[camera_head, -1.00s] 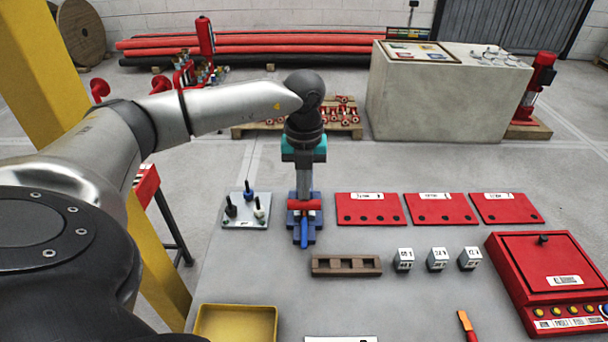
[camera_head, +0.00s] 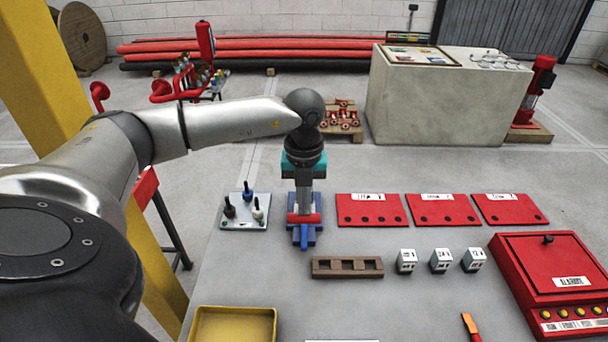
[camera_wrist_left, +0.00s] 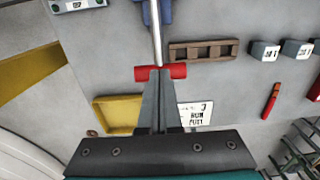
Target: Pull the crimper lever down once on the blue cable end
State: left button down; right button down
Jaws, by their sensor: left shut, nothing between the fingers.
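The crimper (camera_head: 316,238) stands on the grey table with a blue base. Its red handle bar (camera_head: 293,219) crosses in front of the base. In the left wrist view the red bar (camera_wrist_left: 178,72) sits at the end of a metal lever rod (camera_wrist_left: 153,28). My left gripper (camera_head: 304,212) comes from above and is shut with nothing between its fingers. Its tips (camera_wrist_left: 158,71) meet the red bar at its middle. A blue piece (camera_head: 304,239) points forward under the bar; I cannot tell if it is the cable end. My right gripper is out of view.
A plate (camera_head: 236,223) with black, blue and white pegs stands left of the crimper. A brown slotted block (camera_head: 346,274), several small grey blocks and red panels (camera_head: 368,212) lie to the right. A yellow tray (camera_head: 193,325) is at the front. A red box (camera_head: 530,262) is far right.

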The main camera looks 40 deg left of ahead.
aim_at(304, 218)
pick_arm(q)
jog(key=shift+s+d+f+b, duration=0.1)
jog(key=shift+f+b, duration=0.15)
jog(key=shift+f, duration=0.25)
jog(key=shift+s+d+f+b, duration=0.1)
jog(key=shift+f+b, duration=0.1)
jog(key=shift+f, duration=0.3)
jog(key=shift+f, duration=0.1)
jog(key=shift+f+b, duration=0.8)
jog(key=shift+f, duration=0.2)
notch_tip(304, 218, up, 18)
jog(key=p, duration=1.3)
jog(key=shift+f+p, duration=0.25)
jog(key=shift+p, duration=0.1)
jog(key=shift+f, duration=0.1)
